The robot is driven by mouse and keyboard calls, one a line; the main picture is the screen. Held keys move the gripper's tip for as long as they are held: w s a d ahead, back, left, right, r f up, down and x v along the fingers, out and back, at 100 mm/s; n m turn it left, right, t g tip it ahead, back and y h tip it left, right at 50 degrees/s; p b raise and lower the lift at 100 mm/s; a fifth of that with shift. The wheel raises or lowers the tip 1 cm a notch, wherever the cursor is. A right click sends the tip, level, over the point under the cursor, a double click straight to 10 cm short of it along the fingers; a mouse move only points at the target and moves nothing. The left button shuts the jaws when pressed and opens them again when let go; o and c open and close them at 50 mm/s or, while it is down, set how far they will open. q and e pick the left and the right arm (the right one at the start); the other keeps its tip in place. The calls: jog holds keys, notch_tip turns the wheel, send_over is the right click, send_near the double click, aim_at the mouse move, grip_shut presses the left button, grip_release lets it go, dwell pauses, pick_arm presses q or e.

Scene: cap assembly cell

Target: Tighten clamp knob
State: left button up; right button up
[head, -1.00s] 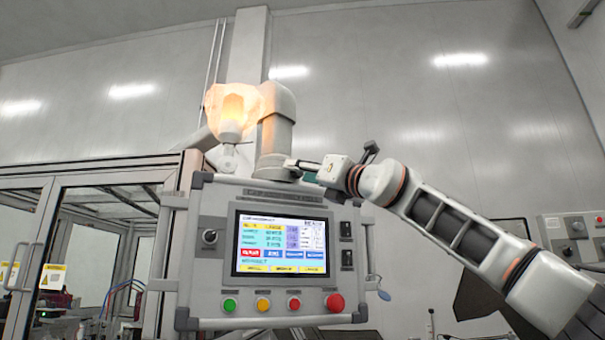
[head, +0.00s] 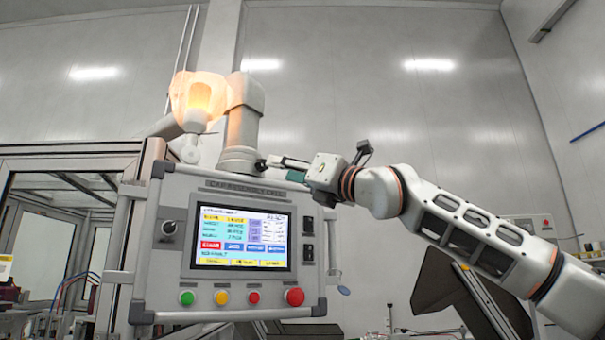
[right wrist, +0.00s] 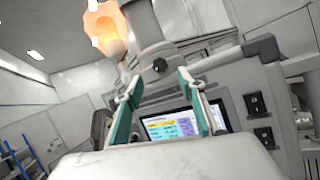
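The clamp knob (right wrist: 160,65) is a small dark round knob on the grey collar below the lamp arm, above the control panel. In the head view the knob (head: 262,165) is a small dark shape at the collar's right side, partly hard to make out. My right gripper (head: 272,163) reaches it from the right. In the right wrist view my right gripper (right wrist: 159,77) is open, with its two teal-padded fingers apart. The knob appears between the fingertips, with gaps on both sides; contact cannot be made out. My left gripper is in neither view.
The control panel (head: 160,278) with a lit screen (head: 240,237) and several coloured buttons sits just below the gripper. A glowing lamp (head: 200,100) hangs at upper left. A framed glass enclosure (head: 70,150) stands at left. The air above the gripper is clear.

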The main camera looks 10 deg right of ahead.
jog(key=shift+v, duration=2.45)
